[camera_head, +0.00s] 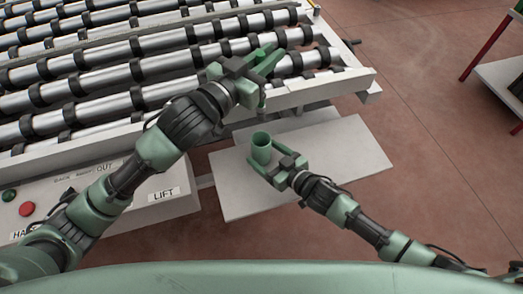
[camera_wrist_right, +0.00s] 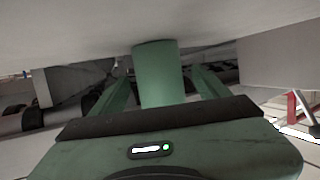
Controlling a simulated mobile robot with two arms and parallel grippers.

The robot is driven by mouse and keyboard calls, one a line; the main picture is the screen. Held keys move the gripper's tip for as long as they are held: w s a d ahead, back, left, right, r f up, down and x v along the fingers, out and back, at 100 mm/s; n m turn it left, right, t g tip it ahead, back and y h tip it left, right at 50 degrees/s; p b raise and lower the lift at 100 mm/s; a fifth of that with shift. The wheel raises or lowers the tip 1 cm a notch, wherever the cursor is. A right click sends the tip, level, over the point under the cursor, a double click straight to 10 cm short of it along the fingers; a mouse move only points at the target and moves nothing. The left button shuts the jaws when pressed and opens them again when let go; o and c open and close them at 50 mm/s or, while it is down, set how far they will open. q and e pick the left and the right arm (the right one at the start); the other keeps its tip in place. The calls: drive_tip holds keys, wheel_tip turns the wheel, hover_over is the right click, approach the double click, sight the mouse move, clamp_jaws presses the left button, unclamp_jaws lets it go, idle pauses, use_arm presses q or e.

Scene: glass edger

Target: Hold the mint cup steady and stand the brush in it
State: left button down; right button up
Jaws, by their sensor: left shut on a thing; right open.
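The mint cup (camera_head: 261,149) stands upright on a light grey board (camera_head: 236,196) in the head view. My right gripper (camera_head: 272,164) is open, with its fingers on either side of the cup. The right wrist view also shows the cup (camera_wrist_right: 158,75) between the two fingers, with a visible gap on each side. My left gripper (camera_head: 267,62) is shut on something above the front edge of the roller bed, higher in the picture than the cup. The brush cannot be clearly made out; only a small thin piece shows below the left gripper.
A roller conveyor (camera_head: 150,70) fills the upper left. A control panel (camera_head: 120,205) with a red button (camera_head: 27,208) and a LIFT label lies at lower left. Red floor (camera_head: 430,150) is open to the right. A red-legged stand (camera_head: 490,45) is at upper right.

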sight(264, 111)
drive_tip(key=shift+x, duration=1.2)
drive_tip(key=c, duration=1.5)
drive_tip(key=shift+o, duration=0.2)
drive_tip(key=shift+d, duration=0.1)
use_arm(q)
drive_tip(key=n+t+y, duration=0.1)
drive_tip(key=y, duration=0.1)
drive_tip(key=n+t+y, duration=0.1)
drive_tip(key=n+y, duration=0.1)
drive_tip(key=a+n+t+y, duration=0.1)
drive_tip(key=y, duration=0.1)
drive_tip(key=shift+w+f+n, duration=0.25)
drive_tip(key=shift+n, duration=0.15)
wheel_tip(264, 111, down, 17)
drive_tip(key=shift+f, duration=0.2)
